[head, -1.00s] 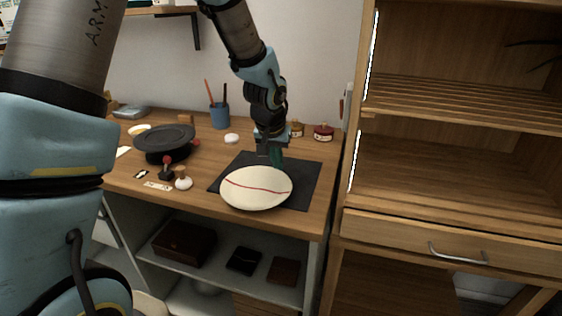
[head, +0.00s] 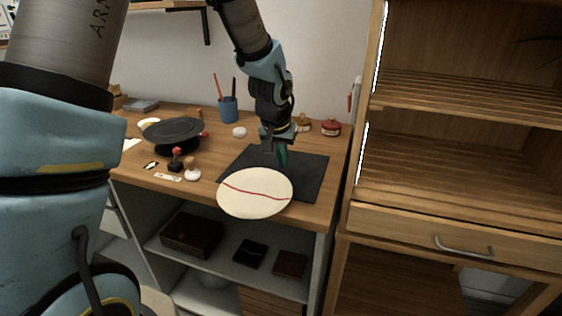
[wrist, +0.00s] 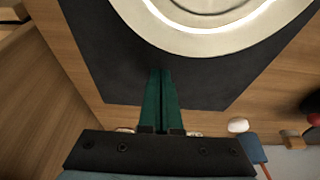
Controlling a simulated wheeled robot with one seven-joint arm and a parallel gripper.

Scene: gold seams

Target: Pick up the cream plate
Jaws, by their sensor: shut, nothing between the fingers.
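The cream plate (head: 255,198) with a red seam line lies at the front of the dark mat (head: 305,172). It leans towards the head camera, and its near edge reaches past the table's front edge. In the wrist view a pale ring shows on the plate (wrist: 195,35), and no red line is seen there. My gripper (head: 274,162) is just behind the plate's far edge, pointing down over the mat. Its green fingers (wrist: 160,72) are shut together and empty, with a small gap to the rim in the wrist view. What supports the plate is hidden.
A black dish (head: 172,132), a small dark stamp (head: 175,162) and a white knob-like piece (head: 192,174) stand to the left. A blue pencil cup (head: 228,109) and a red jar (head: 331,127) stand at the back. A wooden cabinet (head: 450,220) rises at the right.

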